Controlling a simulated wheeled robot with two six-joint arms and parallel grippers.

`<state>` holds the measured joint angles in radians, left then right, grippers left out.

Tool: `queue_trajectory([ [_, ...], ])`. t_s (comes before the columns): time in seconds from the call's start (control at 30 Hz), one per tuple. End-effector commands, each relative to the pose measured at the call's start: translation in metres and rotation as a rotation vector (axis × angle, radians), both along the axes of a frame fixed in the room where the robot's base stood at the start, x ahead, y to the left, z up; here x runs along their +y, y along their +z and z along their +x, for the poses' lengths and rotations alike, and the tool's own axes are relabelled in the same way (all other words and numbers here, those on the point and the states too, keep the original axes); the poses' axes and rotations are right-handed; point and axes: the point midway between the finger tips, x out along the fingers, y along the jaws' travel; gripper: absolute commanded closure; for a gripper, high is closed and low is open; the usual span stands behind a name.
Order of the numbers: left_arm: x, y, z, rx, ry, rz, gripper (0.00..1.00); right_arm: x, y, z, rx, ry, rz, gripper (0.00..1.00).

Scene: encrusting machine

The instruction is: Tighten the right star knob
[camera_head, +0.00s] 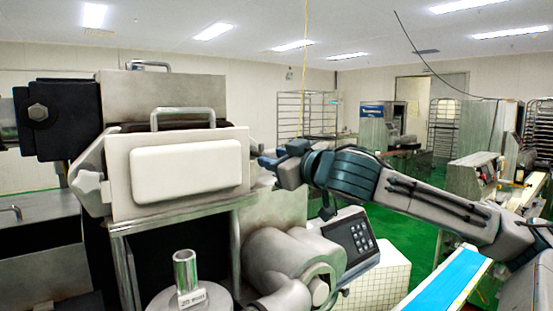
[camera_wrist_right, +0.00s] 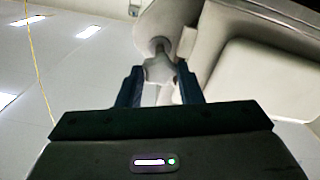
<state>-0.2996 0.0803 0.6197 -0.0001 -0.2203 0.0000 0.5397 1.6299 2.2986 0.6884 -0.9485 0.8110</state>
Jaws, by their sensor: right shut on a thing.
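The right star knob (camera_wrist_right: 160,68) is pale grey and shows in the right wrist view between the fingers of my right gripper (camera_wrist_right: 159,85). The fingers are shut on it from both sides. In the head view my right gripper (camera_head: 262,161) reaches in from the right to the right side of the machine's white front cover (camera_head: 187,171), and its fingers mostly hide the knob there. The left star knob (camera_head: 88,184) sits at the cover's left side, in plain view. My left gripper is not in view.
A grey cylindrical housing (camera_head: 275,256) and a keypad panel (camera_head: 350,235) lie below my right arm. A metal tube (camera_head: 186,272) stands in front of the machine. A blue conveyor belt (camera_head: 447,283) is at the lower right. Green floor is open behind.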

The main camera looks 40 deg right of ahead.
Motion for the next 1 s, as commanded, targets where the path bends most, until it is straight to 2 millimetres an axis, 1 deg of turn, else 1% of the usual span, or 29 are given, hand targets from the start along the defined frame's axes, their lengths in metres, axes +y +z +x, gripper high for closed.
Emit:
queue_trajectory([
  [0.17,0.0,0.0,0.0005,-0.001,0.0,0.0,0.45,0.0001,0.0,-0.0001,0.002,0.0,-0.021,0.9],
  [0.37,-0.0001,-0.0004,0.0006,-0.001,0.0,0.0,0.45,0.0004,-0.0004,0.0,0.013,0.001,-0.105,0.9],
  [0.57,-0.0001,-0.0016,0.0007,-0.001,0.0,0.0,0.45,0.0004,-0.0009,0.0,0.031,0.0,-0.26,0.9],
  [1.0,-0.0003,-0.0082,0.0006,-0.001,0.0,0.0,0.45,0.0012,-0.002,-0.0001,0.077,0.0,-0.678,0.9],
])
